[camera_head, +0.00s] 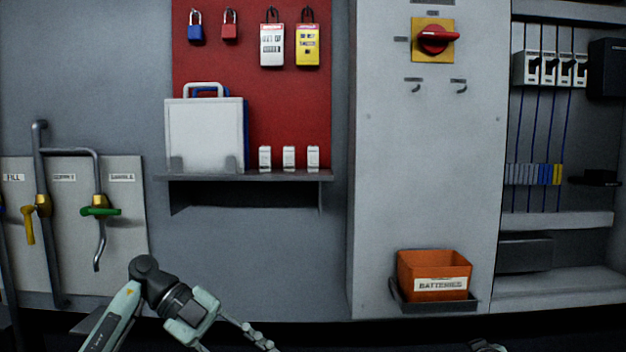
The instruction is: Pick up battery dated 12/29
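Three small white upright blocks stand in a row on the grey wall shelf: a left one (265,157), a middle one (289,157) and a right one (313,157). They may be batteries, but any dates on them are too small to read. An orange bin labelled BATTERIES (434,274) sits on a dark ledge of the cabinet; its contents are hidden. My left gripper (262,340) is low at the bottom edge, below the shelf and touching nothing I can see; its opening is unclear. Only a sliver of my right gripper (488,346) shows, below the bin.
The shelf (250,177) also holds a white case (205,135) and a blue one behind it. Padlocks and tags (272,45) hang on the red board above. A red rotary switch (436,40) is on the cabinet. Valves and pipes (98,207) stand at left.

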